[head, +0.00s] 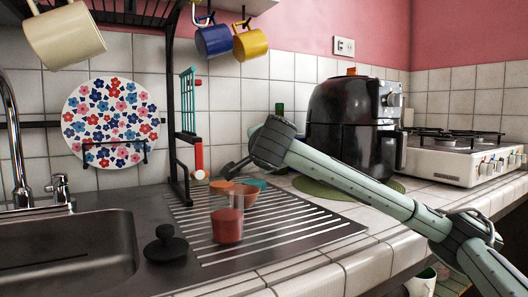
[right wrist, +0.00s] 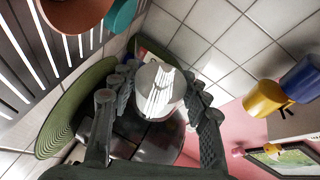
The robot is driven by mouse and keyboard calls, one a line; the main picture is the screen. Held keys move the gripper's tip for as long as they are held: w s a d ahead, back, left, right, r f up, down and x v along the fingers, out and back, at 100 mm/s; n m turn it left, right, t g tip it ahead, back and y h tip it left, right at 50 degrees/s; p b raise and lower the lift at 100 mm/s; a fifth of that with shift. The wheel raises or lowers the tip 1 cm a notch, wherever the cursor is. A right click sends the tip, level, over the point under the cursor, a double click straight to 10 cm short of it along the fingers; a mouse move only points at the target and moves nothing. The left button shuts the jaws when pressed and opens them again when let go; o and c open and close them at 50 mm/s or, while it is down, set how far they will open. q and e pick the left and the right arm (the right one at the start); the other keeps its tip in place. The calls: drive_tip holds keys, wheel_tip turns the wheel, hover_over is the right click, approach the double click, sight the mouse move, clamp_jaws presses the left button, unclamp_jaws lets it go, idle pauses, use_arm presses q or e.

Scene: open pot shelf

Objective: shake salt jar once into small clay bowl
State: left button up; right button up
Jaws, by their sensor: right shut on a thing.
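My right gripper (head: 233,167) reaches in from the right over the drainboard. The right wrist view shows a clay-coloured bowl (right wrist: 75,12) and the teal bowl (right wrist: 120,14) at the top left. My left gripper is not in view.
A black knobbed lid (head: 165,246) lies beside the sink (head: 75,245). A black air fryer (head: 345,125) on a green mat (head: 312,188) stands behind my right arm.

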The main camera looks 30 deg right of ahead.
drive_tip(key=m+y, duration=0.1)
drive_tip(key=m, duration=0.1)
drive_tip(key=shift+r+m+g+y+b, duration=0.35)
drive_tip(key=shift+m+g+y, duration=0.05)
drive_tip(key=m+y, duration=0.1)
drive_tip(key=r+m+y, duration=0.1)
drive_tip(key=m+y, duration=0.1)
drive_tip(key=shift+d+m+g+b, duration=0.1)
drive_tip(key=shift+m+g+b, duration=0.2)
drive_tip(key=shift+b, duration=0.1)
drive_tip(key=shift+m+y+b, duration=0.35)
drive_tip(key=shift+m+y, duration=0.55)
drive_tip(key=m+y+b, duration=0.1)
drive_tip(key=m+y, duration=0.2)
drive_tip(key=shift+r+b, duration=0.4)
drive_tip(key=shift+r+m+t+y, duration=0.2)
drive_tip(key=shift+m+t+y, duration=0.2)
drive_tip(key=shift+m+y, duration=0.15)
drive_tip(key=shift+r+m+y+b, duration=0.3)
drive_tip(key=shift+r+m+y, duration=0.05)
drive_tip(key=shift+m, duration=0.1)
